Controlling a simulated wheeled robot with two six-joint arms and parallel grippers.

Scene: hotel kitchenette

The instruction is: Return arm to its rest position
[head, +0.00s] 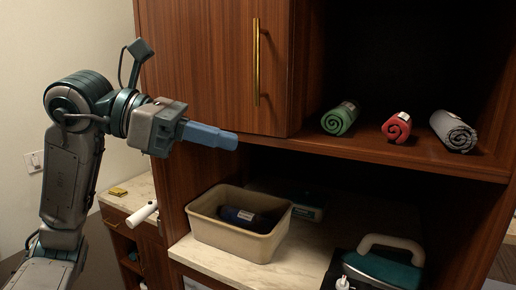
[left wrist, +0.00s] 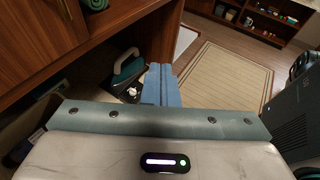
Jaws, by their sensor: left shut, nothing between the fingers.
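My left arm comes in from the left in the head view, raised in front of the wooden cabinet. My left gripper (head: 232,141) has blue fingers pointing right, closed together with nothing between them. It is in the air, in front of the lower edge of the cabinet door and above the beige bin. In the left wrist view the blue fingers (left wrist: 161,86) lie side by side, pointing away over the floor side of the counter. My right gripper is not in either view.
Rolled green (head: 339,118), red (head: 397,127) and grey (head: 454,131) towels lie on the upper shelf. Below, a beige bin (head: 232,239) holds a dark object. A teal iron (head: 383,268) stands at the counter front. The door has a brass handle (head: 256,62). A rug (left wrist: 225,77) lies on open floor.

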